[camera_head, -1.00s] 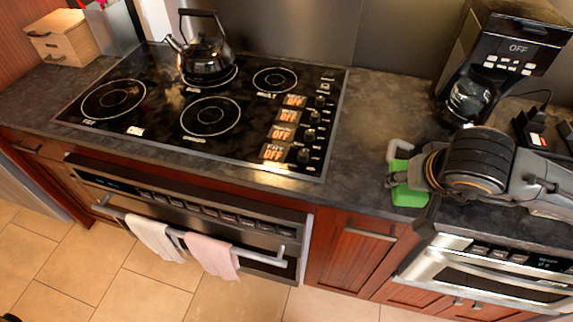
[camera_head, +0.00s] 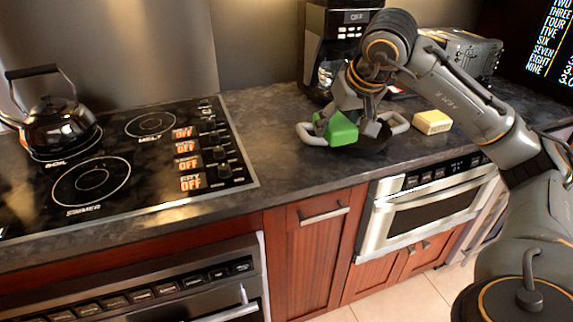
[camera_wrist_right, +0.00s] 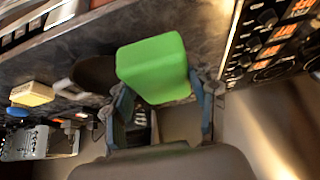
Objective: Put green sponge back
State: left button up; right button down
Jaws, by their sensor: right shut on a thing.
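The green sponge (camera_head: 342,130) is a bright green block above the countertop near its front edge, to the right of the cooktop. My right gripper (camera_head: 350,122) points down and is shut on the sponge, partly hiding it. In the right wrist view, the sponge (camera_wrist_right: 153,66) sits between the two fingers of the right gripper (camera_wrist_right: 163,100). A dark rounded object (camera_head: 370,143) shows just under and right of the gripper; I cannot tell exactly what it is. My left gripper is out of view.
A pale yellow block (camera_head: 432,122) lies on the counter right of the gripper. A coffee maker (camera_head: 330,50) stands behind. The cooktop (camera_head: 110,160) with a black kettle (camera_head: 55,125) is at left. A steel microwave drawer (camera_head: 425,205) is below the counter.

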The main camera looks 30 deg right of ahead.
jog(key=w+a+f+p, duration=0.2)
jog(key=w+a+f, duration=0.15)
jog(key=w, duration=0.45)
send_over(285, 158)
jog(key=s, duration=0.2)
notch_tip(285, 158, down, 5)
jog(key=shift+a+f, duration=0.15)
jog(key=shift+f, duration=0.05)
jog(key=f, duration=0.3)
jog(key=shift+w+a+f+p, duration=0.1)
jog(key=shift+w+p, duration=0.1)
jog(key=shift+p, duration=0.2)
jog(key=shift+f, duration=0.25)
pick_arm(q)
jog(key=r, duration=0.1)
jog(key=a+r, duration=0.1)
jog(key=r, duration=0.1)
pick_arm(e)
jog(key=shift+f, duration=0.15)
jog(key=c, duration=0.7)
grip_release()
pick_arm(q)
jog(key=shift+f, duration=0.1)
